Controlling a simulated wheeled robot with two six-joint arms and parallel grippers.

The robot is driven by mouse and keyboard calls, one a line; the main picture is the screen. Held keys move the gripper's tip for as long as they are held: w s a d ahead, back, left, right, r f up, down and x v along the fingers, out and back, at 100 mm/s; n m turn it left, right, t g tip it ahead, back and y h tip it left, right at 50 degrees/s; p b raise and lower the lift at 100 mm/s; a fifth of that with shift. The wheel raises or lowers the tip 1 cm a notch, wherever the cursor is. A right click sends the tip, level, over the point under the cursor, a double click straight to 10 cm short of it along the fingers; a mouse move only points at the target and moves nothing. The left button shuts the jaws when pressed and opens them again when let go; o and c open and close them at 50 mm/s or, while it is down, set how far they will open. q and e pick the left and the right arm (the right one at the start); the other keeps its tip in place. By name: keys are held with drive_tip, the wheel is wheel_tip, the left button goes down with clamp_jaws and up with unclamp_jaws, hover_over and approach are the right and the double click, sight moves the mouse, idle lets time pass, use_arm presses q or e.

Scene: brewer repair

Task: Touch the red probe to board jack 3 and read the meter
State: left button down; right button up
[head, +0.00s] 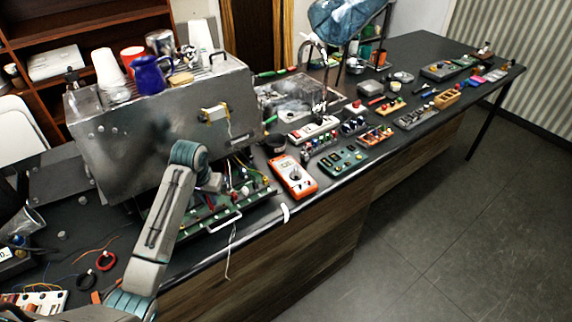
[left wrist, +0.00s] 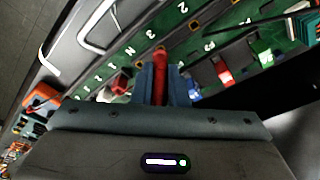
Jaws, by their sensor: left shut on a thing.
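My left gripper (head: 210,184) is low in front of the steel brewer, over the green board (head: 222,216). In the left wrist view, the gripper (left wrist: 164,88) is shut on the red probe (left wrist: 160,66), whose end points at the board (left wrist: 212,33). Printed marks 2 and 3 (left wrist: 164,23) show beside the probe's end. I cannot tell whether the tip touches a jack, or which one. The orange meter (head: 292,177) lies on the counter right of the board; its reading is too small to make out. My right gripper is out of view.
The steel brewer (head: 160,125) stands behind the board, with cups and a blue jug (head: 150,76) on top. A metal handle (head: 212,220) juts from the board's front edge. Several small part racks (head: 376,134) line the counter to the right. Open floor lies in front.

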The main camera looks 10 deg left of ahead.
use_arm(q)
drive_tip(key=shift+r, duration=1.9)
